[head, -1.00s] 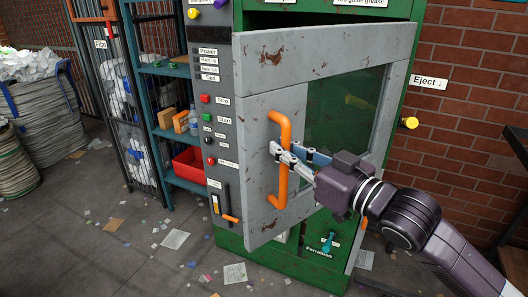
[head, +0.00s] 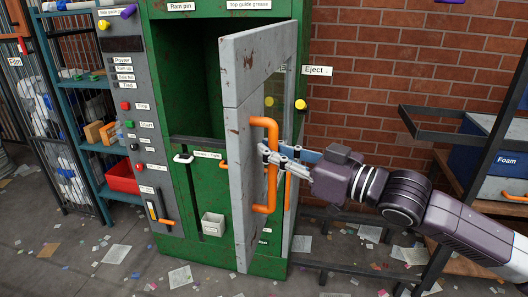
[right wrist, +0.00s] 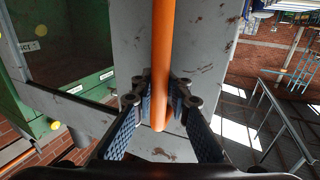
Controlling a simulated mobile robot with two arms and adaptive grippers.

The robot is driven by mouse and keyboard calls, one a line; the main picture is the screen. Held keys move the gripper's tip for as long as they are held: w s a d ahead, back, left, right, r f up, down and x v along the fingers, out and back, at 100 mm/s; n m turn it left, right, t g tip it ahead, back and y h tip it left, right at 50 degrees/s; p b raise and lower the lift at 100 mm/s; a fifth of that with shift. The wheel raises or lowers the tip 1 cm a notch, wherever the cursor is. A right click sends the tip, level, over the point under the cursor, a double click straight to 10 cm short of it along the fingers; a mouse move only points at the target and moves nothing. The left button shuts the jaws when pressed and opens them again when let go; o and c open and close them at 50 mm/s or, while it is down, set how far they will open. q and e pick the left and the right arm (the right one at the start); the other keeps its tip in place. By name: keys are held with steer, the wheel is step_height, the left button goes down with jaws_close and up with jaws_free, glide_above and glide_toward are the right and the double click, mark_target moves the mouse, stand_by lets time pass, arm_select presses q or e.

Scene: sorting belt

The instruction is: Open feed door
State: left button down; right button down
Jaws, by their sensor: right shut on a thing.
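The feed door (head: 240,150) is a grey, rust-marked panel with a window, hinged on the right side of the green baler (head: 160,130). It stands swung out, nearly edge-on in the head view, with the dark chamber (head: 195,75) exposed at its left. Its orange handle (head: 271,165) is a vertical bar. My right gripper (head: 268,155) is shut on the handle near its middle. In the right wrist view the orange bar (right wrist: 162,60) runs between the two blue-padded fingers (right wrist: 160,100), with the door face (right wrist: 130,35) behind it. My left gripper is not in view.
A grey control panel (head: 122,95) with buttons is at the left of the baler. Blue shelves (head: 75,75) with a red bin (head: 122,178) stand further left. A brick wall (head: 360,60) is behind, and a rack with a Foam bin (head: 485,150) stands at right. Litter covers the floor.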

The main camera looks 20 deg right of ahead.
steer(key=shift+f, duration=0.1)
stand_by(0.3)
steer(key=c, duration=1.9)
jaws_free()
steer(key=shift+s, duration=0.1)
glide_toward(252, 100)
steer(key=x, duration=0.5)
steer(key=shift+w+a, duration=0.1)
steer(key=shift+w, duration=0.35)
